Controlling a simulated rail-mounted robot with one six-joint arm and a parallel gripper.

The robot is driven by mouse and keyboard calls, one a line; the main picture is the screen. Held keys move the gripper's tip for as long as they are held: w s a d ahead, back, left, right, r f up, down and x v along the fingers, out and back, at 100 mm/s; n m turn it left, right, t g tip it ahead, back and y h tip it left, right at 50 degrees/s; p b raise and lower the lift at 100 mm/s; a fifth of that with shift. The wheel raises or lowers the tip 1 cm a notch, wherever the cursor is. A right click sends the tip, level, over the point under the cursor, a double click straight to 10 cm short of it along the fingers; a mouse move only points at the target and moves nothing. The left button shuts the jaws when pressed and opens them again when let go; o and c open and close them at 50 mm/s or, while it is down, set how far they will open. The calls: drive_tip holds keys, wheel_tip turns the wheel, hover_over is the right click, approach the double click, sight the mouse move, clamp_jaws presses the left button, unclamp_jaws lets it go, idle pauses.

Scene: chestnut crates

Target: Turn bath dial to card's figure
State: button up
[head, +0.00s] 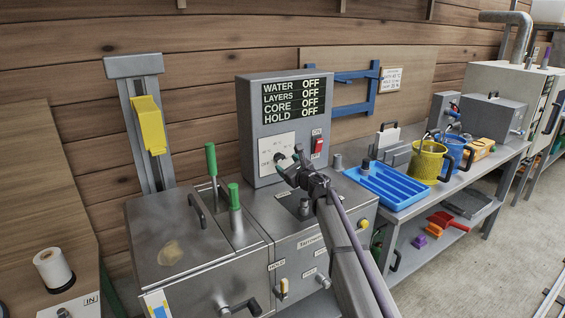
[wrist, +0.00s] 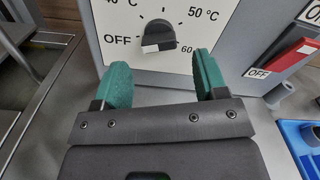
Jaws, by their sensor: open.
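The bath dial (wrist: 158,36) is a dark knob on a white scale plate (head: 268,146) on the grey control box. In the wrist view the scale reads OFF at left, 50 °C at upper right and 60 at lower right. A white patch lies on the knob's lower side; its exact setting is hard to tell. My gripper (wrist: 163,82) is open, its green pads apart below and either side of the knob, with nothing between them. The card (head: 391,80) hangs on the back board; its small figures are too blurred to read surely.
The display (head: 294,98) shows OFF for water, layers, core and hold. A red switch (head: 318,145) sits right of the dial, marked OFF. A blue tray (head: 388,187) and yellow pot (head: 427,163) stand to the right. Green handles (head: 211,160) rise at left.

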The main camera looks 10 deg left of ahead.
sight(281, 160)
drive_tip(key=x, duration=0.4)
drive_tip(key=shift+s, duration=0.1)
drive_tip(key=c, duration=0.9)
drive_tip(key=shift+m, duration=0.4)
drive_tip(key=m, duration=1.6)
drive_tip(key=shift+s+a+r, duration=0.15)
drive_tip(key=shift+s+a, duration=0.05)
drive_tip(key=shift+a, duration=0.05)
drive_tip(key=shift+r+m, duration=0.1)
drive_tip(key=shift+m, duration=2.5)
